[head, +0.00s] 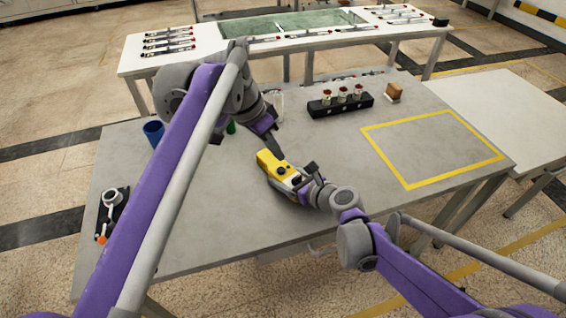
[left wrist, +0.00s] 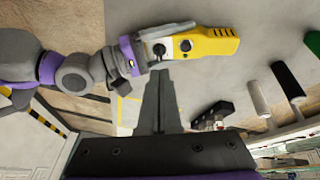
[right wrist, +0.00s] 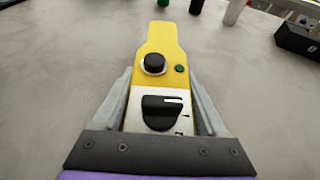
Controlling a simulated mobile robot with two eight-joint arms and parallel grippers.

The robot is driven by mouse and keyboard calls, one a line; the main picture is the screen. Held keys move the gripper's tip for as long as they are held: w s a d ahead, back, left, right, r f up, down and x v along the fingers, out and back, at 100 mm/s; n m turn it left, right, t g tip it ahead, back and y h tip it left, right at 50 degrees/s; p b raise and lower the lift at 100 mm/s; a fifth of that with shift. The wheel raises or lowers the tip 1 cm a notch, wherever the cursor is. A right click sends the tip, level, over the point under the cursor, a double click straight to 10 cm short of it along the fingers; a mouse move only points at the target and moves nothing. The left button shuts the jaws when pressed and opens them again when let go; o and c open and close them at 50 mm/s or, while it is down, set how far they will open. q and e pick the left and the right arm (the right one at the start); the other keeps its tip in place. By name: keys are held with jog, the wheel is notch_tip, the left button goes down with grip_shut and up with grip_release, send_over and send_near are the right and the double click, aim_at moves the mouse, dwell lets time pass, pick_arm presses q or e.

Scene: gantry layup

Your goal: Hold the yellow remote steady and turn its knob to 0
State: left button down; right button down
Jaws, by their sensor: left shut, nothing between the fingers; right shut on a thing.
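In the right wrist view, the right fingers (right wrist: 162,88) are shut on both sides of the remote (right wrist: 161,38). Its black knob (right wrist: 160,112) sits on a white dial plate, with a round black button (right wrist: 154,64) and a small green light (right wrist: 180,69) farther along.
A black rack (head: 340,104) with red-topped vials and a brown block (head: 394,92) stand behind. A blue cup (head: 154,133) and a white bottle (head: 278,105) are at the left and back. A yellow-taped rectangle (head: 385,160) at the right is empty.

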aim_at(293, 181)
pick_arm(q)
jog(key=w+a+f+m+g+h, duration=0.1)
jog(key=w+a+f+g+h, duration=0.1)
jog(key=w+a+g+h, duration=0.15)
jog(key=shift+t+y, duration=0.25)
jog(key=shift+t, duration=0.1)
jog(key=x, duration=0.9)
jog(key=shift+w+f, duration=0.3)
jog(key=shift+f, duration=0.15)
jog(key=shift+s+d+n+t, duration=0.15)
jog(key=shift+s+n+t, duration=0.15)
jog(key=shift+n, duration=0.1)
jog(key=shift+s+d+n+t, duration=0.15)
jog(key=shift+s+n+t, duration=0.25)
jog(key=shift+n, duration=0.2)
jog(key=n+t, duration=0.1)
jog(key=s+n+t, duration=0.1)
jog(key=n, duration=0.1)
jog(key=n+t, duration=0.1)
jog(key=n, duration=0.1)
jog(key=shift+s+d+y, duration=0.2)
jog(key=shift+d+y, duration=0.1)
pick_arm(e)
jog(key=shift+a, duration=0.2)
pick_arm(q)
jog(key=shift+n, duration=0.3)
jog(key=shift+s, duration=0.15)
